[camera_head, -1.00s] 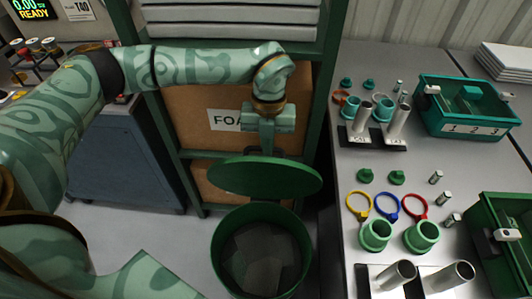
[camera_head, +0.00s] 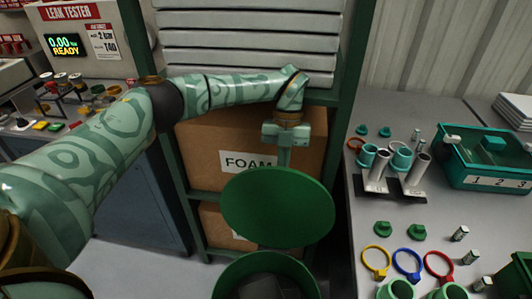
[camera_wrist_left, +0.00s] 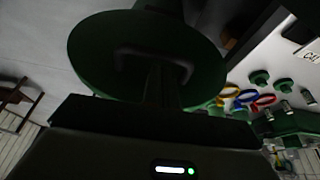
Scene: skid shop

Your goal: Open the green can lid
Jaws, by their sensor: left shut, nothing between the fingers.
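The green can (camera_head: 226,283) stands on the floor at the bottom middle of the head view, its mouth open with dark contents inside. Its round green lid (camera_head: 278,210) is tilted up steeply behind the mouth. My left gripper (camera_head: 284,163) is shut and empty at the lid's upper back edge; its fingertips are partly hidden by the lid. In the left wrist view the lid (camera_wrist_left: 145,60) fills the upper middle, with a dark handle-like bar on it, in front of the fingers. I cannot tell whether the fingers touch the lid. My right gripper is not in view.
Behind the lid is a green shelf rack (camera_head: 346,80) with a cardboard box marked FOAM (camera_head: 190,150). To the right is a grey table (camera_head: 362,215) with coloured rings, green caps, metal tubes and a teal bin (camera_head: 485,160). A leak tester bench stands at the back left.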

